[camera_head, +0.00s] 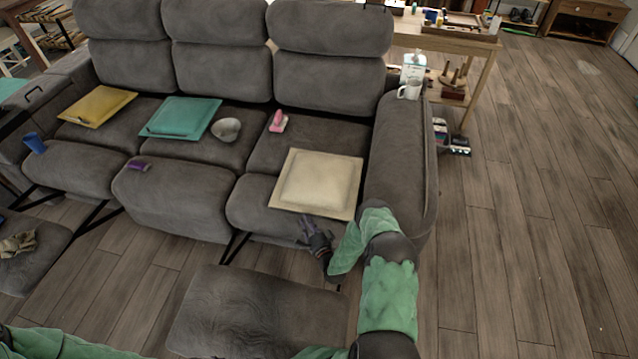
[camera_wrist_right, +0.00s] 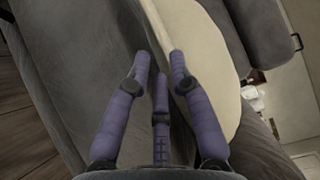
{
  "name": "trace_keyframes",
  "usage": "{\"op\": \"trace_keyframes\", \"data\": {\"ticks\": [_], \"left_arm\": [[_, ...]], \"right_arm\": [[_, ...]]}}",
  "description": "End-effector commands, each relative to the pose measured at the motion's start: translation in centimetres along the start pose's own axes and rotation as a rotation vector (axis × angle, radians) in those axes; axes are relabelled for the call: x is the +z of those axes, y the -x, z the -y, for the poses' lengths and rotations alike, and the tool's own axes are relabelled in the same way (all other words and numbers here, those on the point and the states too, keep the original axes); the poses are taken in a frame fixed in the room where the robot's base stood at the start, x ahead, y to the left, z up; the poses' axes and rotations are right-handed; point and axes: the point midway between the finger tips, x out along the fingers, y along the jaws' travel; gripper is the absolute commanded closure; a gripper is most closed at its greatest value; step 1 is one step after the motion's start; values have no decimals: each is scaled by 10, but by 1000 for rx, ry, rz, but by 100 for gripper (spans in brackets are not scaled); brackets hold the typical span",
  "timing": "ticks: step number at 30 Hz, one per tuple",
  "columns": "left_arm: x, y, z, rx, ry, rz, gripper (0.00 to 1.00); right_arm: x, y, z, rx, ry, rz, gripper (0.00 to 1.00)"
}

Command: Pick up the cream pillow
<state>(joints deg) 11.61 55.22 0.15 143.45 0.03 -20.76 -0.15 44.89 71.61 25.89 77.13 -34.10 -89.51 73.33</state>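The cream pillow (camera_head: 318,182) is square and lies flat on the right seat of the grey sofa, beside the right armrest. Its front edge reaches the front of the seat. My right gripper (camera_head: 316,240) is just in front of the sofa, below the pillow's front edge. In the right wrist view the purple fingers of the right gripper (camera_wrist_right: 160,58) are spread with a gap. The edge of the cream pillow (camera_wrist_right: 205,60) runs close to the fingertips, partly behind the right finger; contact cannot be told. My left gripper is out of view.
The grey sofa (camera_head: 190,200) also bears a teal pillow (camera_head: 180,117), a yellow pillow (camera_head: 97,105), a bowl (camera_head: 226,129), and a pink item (camera_head: 278,121). The wooden floor at right (camera_head: 530,220) is mostly clear.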

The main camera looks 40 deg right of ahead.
Motion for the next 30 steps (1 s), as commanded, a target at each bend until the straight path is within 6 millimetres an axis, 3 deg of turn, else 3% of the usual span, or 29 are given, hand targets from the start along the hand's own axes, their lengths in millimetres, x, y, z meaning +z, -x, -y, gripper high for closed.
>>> {"op": "trace_keyframes", "data": {"ticks": [7, 15, 23, 26, 30], "left_arm": [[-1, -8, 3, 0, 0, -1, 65], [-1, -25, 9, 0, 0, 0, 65], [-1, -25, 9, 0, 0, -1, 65], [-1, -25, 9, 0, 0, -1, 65], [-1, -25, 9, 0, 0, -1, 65]], "right_arm": [[3, -17, 0, -1, 0, 1, 78], [7, -53, 0, -1, 1, 0, 78], [7, -58, 2, 2, -1, -1, 78], [7, -58, 2, 1, -1, -1, 100], [6, -59, 3, -3, 2, -2, 100]]}}
